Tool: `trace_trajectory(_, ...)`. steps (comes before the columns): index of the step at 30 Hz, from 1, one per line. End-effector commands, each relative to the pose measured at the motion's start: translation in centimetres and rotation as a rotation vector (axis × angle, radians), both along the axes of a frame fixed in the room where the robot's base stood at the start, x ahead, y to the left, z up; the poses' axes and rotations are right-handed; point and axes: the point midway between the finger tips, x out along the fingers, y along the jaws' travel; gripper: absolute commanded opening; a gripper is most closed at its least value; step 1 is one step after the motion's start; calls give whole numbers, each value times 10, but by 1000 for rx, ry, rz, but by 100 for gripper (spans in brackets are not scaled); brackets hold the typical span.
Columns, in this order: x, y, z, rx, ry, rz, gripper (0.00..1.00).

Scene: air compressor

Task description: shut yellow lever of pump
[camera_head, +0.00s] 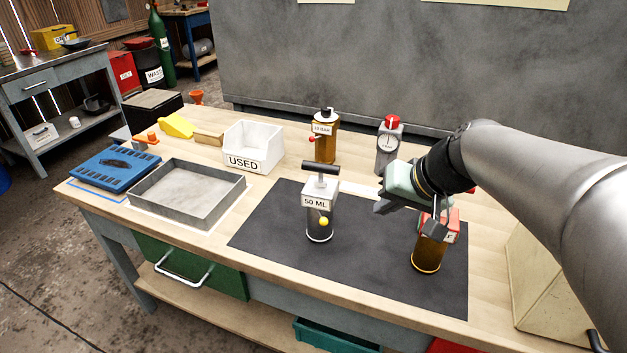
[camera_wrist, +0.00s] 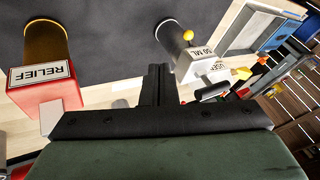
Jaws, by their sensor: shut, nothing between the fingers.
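A red-topped amber cylinder marked "RELIEF" (camera_wrist: 42,90) stands close beside my gripper, and its amber body (camera_head: 429,254) shows below. Behind are an amber bottle (camera_head: 325,145) and a grey gauge (camera_head: 388,150). A white "USED" bin (camera_head: 253,147) and a grey tray (camera_head: 188,190) stand left.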

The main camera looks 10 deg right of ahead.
Motion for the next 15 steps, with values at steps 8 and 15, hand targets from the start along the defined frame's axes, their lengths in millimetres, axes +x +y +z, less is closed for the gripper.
trace_trajectory(8, 2, -2, 2, 3, -10, -4, 0)
trace_trajectory(15, 6, 1, -6, 4, -8, -2, 0)
